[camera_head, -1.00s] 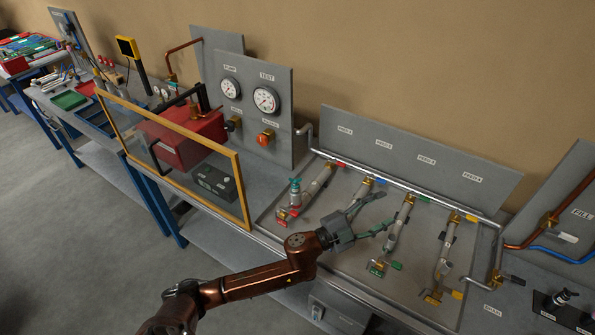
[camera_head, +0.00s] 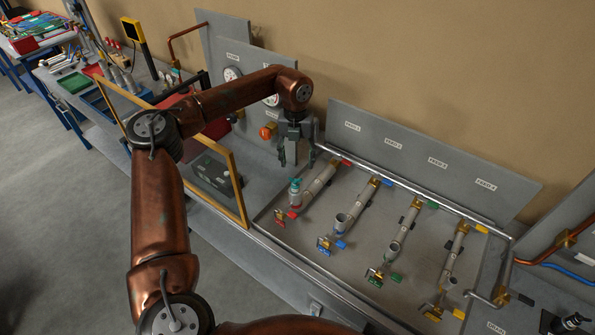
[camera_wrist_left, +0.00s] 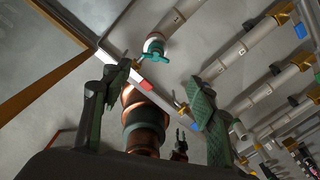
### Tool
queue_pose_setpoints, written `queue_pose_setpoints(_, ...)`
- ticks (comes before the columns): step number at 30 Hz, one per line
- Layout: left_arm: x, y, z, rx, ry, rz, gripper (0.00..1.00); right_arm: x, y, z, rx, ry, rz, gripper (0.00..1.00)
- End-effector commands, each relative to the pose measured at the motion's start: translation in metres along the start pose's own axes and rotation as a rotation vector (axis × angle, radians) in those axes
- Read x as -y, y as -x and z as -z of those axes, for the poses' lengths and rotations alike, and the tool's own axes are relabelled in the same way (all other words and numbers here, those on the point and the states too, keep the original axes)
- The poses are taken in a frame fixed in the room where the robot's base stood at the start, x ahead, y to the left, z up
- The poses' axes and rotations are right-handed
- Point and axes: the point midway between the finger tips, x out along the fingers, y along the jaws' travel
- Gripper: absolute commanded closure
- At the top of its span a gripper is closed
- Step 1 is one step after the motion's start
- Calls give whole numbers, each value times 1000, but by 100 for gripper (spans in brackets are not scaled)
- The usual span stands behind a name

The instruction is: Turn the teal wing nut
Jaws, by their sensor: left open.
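The teal wing nut (camera_head: 295,185) sits upright on a round fitting at the near end of the leftmost feed pipe (camera_head: 318,184). In the left wrist view the teal wing nut (camera_wrist_left: 154,49) shows above the fingers, near the top. My left gripper (camera_head: 296,158) is open and empty, pointing down. In the head view it appears just above and behind the nut, apart from it. Its fingers (camera_wrist_left: 152,84) are spread wide in the wrist view, with nothing between them. A small dark claw (camera_wrist_left: 180,145), likely my right gripper, shows there, too small to read.
A red tag (camera_head: 280,216) lies before the nut. Several similar pipes run to its right, with blue (camera_head: 324,245) and green tags. The gauge panel (camera_head: 262,105) stands behind my left gripper. An orange-framed clear guard (camera_head: 239,190) stands to the left.

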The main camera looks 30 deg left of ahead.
Motion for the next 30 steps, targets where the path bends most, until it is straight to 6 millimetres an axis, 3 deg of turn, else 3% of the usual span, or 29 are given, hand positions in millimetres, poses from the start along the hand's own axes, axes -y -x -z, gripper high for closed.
queue_pose_setpoints(5,-9,-5,-2,-1,15,-26,46,0,2,0,0,0,0,67)
queue_pose_setpoints(18,-9,-66,-1,-2,12,-23,46,0,10,0,1,-1,0,67)
queue_pose_setpoints(30,-9,-73,-1,0,13,-20,48,0,10,0,1,-1,0,67)
